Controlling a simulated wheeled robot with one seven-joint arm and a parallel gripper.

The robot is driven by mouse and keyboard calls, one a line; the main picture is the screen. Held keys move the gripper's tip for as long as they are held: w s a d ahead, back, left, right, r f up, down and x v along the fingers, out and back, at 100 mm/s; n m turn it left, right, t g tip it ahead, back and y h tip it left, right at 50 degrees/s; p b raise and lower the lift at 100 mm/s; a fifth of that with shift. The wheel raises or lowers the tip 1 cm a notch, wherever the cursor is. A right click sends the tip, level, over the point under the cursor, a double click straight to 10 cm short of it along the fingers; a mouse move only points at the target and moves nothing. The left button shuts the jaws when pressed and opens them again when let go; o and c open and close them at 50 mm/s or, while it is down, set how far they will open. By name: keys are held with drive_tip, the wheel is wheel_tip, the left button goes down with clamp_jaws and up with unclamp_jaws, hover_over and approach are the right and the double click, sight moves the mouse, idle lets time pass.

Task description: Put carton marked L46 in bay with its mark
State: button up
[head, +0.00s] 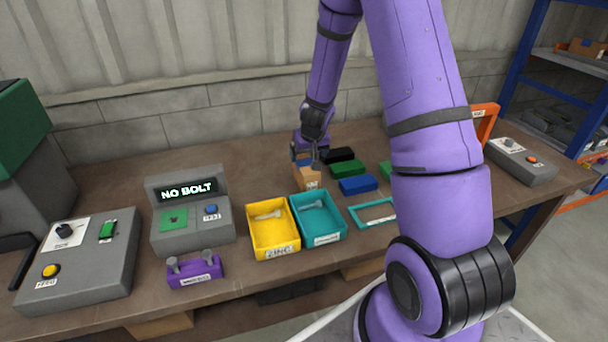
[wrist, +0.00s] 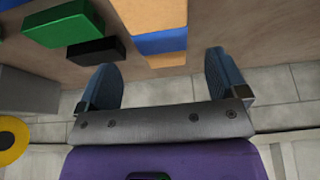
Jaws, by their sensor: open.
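A tan carton with a blue band (head: 308,179) stands on the brown workbench in the head view. Its white label is too small to read, so I cannot confirm L46. It also shows in the wrist view (wrist: 150,14), at the top, with its near end about level with my fingertips. My gripper (head: 308,158) is at the carton's far, upper side, open and empty. Its two dark blue fingers (wrist: 162,75) are spread wide in the wrist view; I cannot tell whether they touch the carton. No bay with a readable L46 mark shows.
Black, green and blue blocks (head: 357,185) lie right of the carton. A yellow bin (head: 273,248), a teal bin (head: 340,233) and a teal frame (head: 357,221) are nearer. A grey "NO BOLT" console (head: 194,237) stands left. The wall (head: 185,135) is close behind my gripper.

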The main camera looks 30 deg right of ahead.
sight(306, 163)
drive_tip(key=shift+x, duration=4)
drive_tip(key=shift+s+f, duration=0.1)
drive_tip(key=shift+f, duration=0.1)
drive_tip(key=c, duration=1.4)
drive_tip(key=shift+a+r, duration=0.1)
drive_tip(key=shift+r, duration=5.15)
